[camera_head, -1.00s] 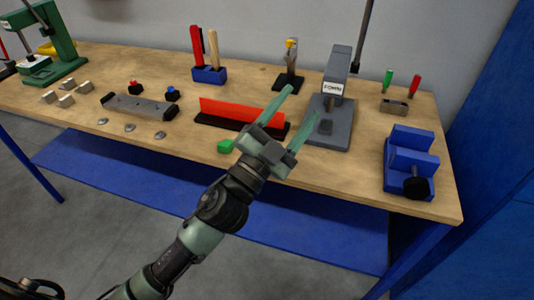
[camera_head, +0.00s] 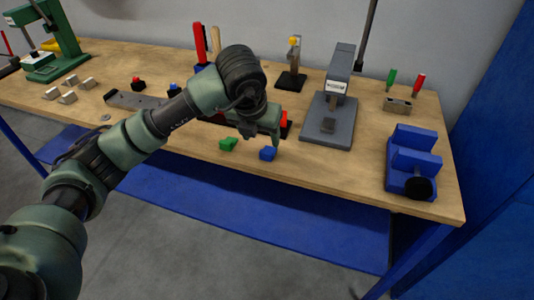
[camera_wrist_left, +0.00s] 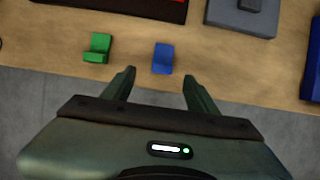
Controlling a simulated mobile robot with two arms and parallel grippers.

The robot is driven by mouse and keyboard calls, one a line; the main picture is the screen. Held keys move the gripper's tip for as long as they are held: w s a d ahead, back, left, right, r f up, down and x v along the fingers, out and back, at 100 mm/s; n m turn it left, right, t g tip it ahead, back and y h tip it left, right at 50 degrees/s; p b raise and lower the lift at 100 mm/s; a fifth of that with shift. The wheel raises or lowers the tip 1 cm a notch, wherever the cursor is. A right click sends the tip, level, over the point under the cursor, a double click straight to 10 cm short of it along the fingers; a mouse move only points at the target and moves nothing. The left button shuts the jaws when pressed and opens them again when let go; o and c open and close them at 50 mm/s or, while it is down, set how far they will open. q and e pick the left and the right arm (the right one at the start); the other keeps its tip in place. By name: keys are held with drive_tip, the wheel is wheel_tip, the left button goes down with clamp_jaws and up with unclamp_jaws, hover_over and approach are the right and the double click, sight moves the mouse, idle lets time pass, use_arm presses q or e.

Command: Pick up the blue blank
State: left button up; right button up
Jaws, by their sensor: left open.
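The blue blank (camera_head: 268,154) lies on the wooden bench near its front edge, to the right of a green blank (camera_head: 228,144). In the left wrist view the blue blank (camera_wrist_left: 163,58) is ahead of the fingertips, between their lines, and the green blank (camera_wrist_left: 97,47) is to the left. My left gripper (camera_wrist_left: 158,75) is open and empty, with its fingers spread apart. In the head view the left gripper (camera_head: 262,138) is above and just behind the blue blank, its fingers partly hidden. My right gripper is not seen.
A red block on a black base (camera_head: 286,124) is partly hidden behind my left arm. A grey press (camera_head: 330,115) stands to the right, and a blue vise (camera_head: 410,165) at the bench's right end. The bench (camera_head: 335,170) is clear right of the blue blank.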

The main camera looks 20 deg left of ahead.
sight(266, 151)
use_arm(q)
drive_tip(key=x, duration=0.2)
drive_tip(key=p+x, duration=0.1)
drive_tip(key=x, duration=0.4)
drive_tip(key=shift+s+d+f+p, duration=0.1)
drive_tip(key=shift+d+f+p, duration=0.15)
drive_tip(key=shift+p, duration=0.15)
drive_tip(key=shift+r, duration=0.1)
clamp_jaws()
